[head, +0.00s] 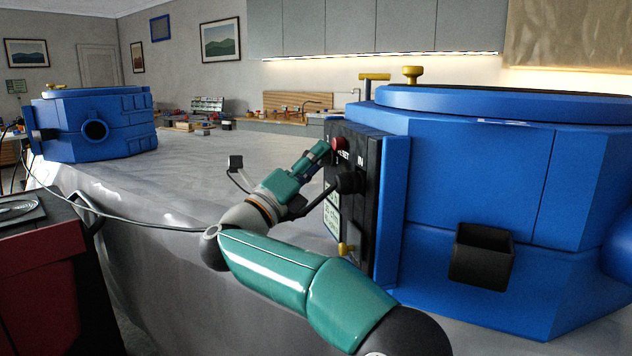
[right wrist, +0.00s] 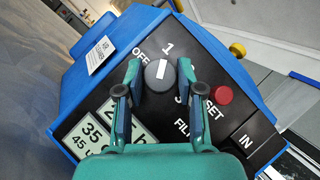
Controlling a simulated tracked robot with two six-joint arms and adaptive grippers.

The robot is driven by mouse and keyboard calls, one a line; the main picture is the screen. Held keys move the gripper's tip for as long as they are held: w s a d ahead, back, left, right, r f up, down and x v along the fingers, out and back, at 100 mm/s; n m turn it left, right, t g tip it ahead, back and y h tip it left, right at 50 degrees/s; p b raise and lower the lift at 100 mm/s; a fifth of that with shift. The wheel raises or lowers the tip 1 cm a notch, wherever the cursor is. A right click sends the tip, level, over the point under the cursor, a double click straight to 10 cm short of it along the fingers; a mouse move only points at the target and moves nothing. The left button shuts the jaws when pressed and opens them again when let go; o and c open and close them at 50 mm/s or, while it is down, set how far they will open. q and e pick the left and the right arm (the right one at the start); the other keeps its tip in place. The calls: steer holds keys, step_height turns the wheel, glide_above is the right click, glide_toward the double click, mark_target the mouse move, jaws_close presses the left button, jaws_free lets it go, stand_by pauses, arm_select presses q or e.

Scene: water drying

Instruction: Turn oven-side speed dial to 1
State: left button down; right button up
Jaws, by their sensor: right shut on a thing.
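The speed dial (right wrist: 158,78) is a round dark grey knob with a white pointer mark on the black control panel (right wrist: 213,65). In the right wrist view the labels OFF and 1 stand above it, and the pointer is directed roughly at the 1. My right gripper (right wrist: 160,73) is shut on the dial, one finger on each side. In the head view my right gripper (head: 322,153) reaches the panel on the near end of the large blue oven (head: 480,180), and the dial is hidden there. My left gripper is not in view.
A red button (right wrist: 221,95) sits right of the dial, close to the right finger. A black connector (head: 350,182) juts from the panel beside my arm. A second blue machine (head: 95,125) stands at the far left. The grey table (head: 190,180) between is largely clear.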

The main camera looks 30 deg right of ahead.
steer(key=shift+w+f+m+b, duration=0.15)
steer(key=shift+f+m+b, duration=0.15)
steer(key=shift+f+b, duration=0.05)
steer(key=o, duration=1.2)
steer(key=shift+r, duration=0.1)
steer(key=shift+c, duration=0.2)
steer(key=shift+r, duration=0.1)
steer(key=shift+a, duration=0.1)
steer(key=v, duration=1.2)
